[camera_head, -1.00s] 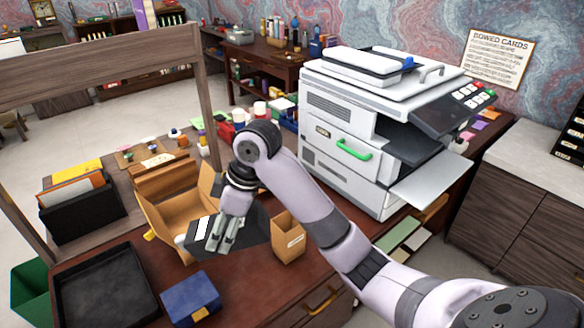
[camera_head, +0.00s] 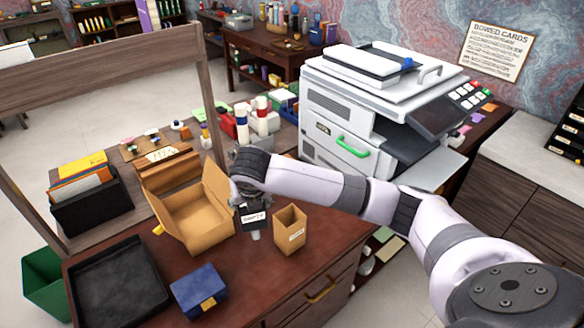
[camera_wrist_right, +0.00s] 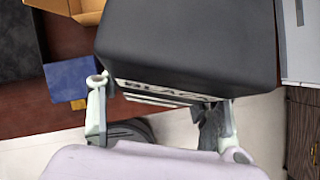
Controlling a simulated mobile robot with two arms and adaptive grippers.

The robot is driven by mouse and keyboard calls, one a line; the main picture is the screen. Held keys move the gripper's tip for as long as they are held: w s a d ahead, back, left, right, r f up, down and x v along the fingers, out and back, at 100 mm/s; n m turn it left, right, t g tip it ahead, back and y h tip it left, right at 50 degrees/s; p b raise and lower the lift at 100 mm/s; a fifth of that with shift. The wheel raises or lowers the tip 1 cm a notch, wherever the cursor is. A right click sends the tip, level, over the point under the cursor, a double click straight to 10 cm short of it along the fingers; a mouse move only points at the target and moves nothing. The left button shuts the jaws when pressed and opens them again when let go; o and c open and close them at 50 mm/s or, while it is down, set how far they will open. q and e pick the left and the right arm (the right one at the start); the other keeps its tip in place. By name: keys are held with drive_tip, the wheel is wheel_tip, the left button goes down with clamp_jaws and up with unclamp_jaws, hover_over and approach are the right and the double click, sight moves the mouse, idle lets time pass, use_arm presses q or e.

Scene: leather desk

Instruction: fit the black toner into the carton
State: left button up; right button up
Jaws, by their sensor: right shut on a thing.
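My left gripper is not in view.
The small open tan box (camera_head: 290,231) stands close right of my gripper. A blue box (camera_head: 198,291) and a black tray (camera_head: 115,285) lie at the front left. A white printer (camera_head: 375,115) stands behind my arm. Bare desk shows before the carton.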

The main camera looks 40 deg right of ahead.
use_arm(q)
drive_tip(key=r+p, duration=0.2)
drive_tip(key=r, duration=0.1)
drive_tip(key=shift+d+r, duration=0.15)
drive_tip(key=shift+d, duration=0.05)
use_arm(e)
drive_tip(key=w+d+r+n+t+y, duration=0.1)
drive_tip(key=d+r+n+t+y, duration=0.1)
drive_tip(key=d, duration=1.1)
drive_tip(key=shift+d+n+t, duration=0.3)
drive_tip(key=shift+n+t, duration=0.5)
drive_tip(key=shift+n, duration=0.4)
use_arm(q)
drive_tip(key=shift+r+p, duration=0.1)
drive_tip(key=shift+p, duration=0.25)
use_arm(e)
drive_tip(key=shift+r, duration=0.1)
use_arm(q)
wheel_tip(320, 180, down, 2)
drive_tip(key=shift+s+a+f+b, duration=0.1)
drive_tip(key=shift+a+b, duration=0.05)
drive_tip(key=shift+b, duration=0.85)
use_arm(e)
wheel_tip(320, 180, down, 6)
drive_tip(key=shift+r, duration=0.15)
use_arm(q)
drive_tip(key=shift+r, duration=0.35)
use_arm(e)
drive_tip(key=shift+s+r, duration=0.1)
